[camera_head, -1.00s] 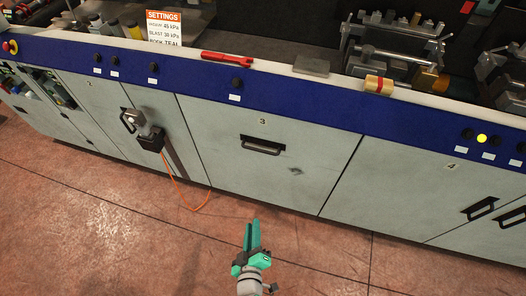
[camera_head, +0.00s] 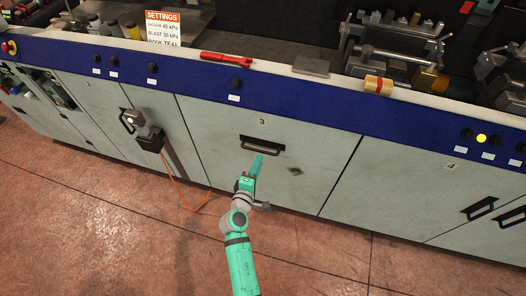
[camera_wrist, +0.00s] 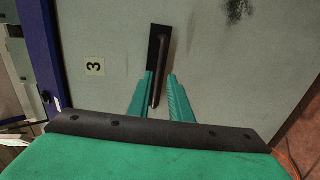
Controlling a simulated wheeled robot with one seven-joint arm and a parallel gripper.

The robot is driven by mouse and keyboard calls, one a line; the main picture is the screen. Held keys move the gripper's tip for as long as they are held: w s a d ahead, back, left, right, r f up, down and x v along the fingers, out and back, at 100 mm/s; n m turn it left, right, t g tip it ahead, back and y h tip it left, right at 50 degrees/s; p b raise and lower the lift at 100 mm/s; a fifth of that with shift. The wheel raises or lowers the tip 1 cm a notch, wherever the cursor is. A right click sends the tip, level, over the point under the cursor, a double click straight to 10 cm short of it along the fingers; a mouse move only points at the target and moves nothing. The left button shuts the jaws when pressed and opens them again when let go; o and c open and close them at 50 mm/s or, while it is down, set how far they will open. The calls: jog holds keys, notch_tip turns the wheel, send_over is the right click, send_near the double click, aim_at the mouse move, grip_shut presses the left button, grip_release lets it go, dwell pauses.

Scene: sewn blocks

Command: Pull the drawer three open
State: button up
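Drawer three (camera_head: 225,150) is a pale grey front marked "3" below the blue band. It looks shut, flush with the panels beside it. Its dark bar handle (camera_head: 262,145) runs across the upper middle, and it also shows in the wrist view (camera_wrist: 159,62). My teal gripper (camera_head: 257,157) is just below the handle in the head view. In the wrist view my two fingers (camera_wrist: 161,76) are apart, with the near end of the handle appearing between their tips. I cannot tell whether they touch it.
A dark box (camera_head: 150,138) with an orange cable (camera_head: 183,200) hangs on the panel to the left. Panel 4 (camera_head: 430,185) with its handles is to the right. A red wrench (camera_head: 227,59) lies on the ledge above. The floor (camera_head: 100,230) in front is clear.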

aim_at(263, 151)
jog(key=x, duration=0.7)
jog(key=shift+w+d, duration=0.2)
jog(key=shift+d, duration=0.05)
jog(key=shift+a, duration=0.1)
jog(key=shift+a, duration=0.1)
grip_shut()
